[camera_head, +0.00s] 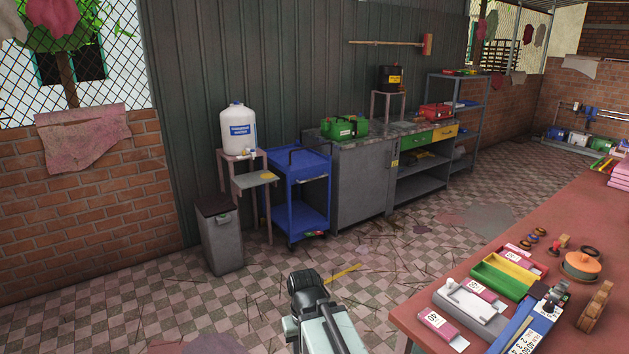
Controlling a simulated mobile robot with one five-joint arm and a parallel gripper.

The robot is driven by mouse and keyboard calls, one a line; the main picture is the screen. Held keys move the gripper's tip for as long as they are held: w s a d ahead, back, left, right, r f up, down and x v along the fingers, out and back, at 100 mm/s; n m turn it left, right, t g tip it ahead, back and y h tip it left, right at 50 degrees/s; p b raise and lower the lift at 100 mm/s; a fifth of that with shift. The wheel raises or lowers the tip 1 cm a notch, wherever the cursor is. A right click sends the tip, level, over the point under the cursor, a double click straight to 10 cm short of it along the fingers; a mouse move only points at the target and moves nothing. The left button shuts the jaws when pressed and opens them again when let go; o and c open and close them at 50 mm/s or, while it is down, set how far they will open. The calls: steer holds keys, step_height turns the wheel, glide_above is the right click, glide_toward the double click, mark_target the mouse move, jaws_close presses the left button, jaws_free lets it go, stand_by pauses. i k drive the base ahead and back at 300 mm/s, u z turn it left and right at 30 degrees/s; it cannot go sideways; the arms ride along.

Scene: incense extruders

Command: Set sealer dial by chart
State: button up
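A long pale grey and white device (470,304), which looks like a bag sealer, lies on the near part of the red-brown table at the lower right. A blue device or box (527,327) with a white lettered label lies to its right, cut off by the bottom edge. I cannot tell for certain which one is the sealer. I cannot make out a dial, and no chart is clearly readable. Part of my arm, pale green and black, shows at the bottom centre over the floor, left of the table. My gripper's fingers do not show.
The red-brown table (428,318) also bears a yellow-green tray (507,275), pink labelled packets (440,322), an orange round item (581,264) and a wooden piece (596,305). A blue cart (300,190), grey bin (221,240) and workbench (362,185) stand along the wall. Checkered floor between is mostly clear.

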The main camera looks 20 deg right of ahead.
mark_target(548, 307)
steer(key=u, duration=0.05)
steer(key=i, duration=3.2)
steer(key=z, duration=3.45)
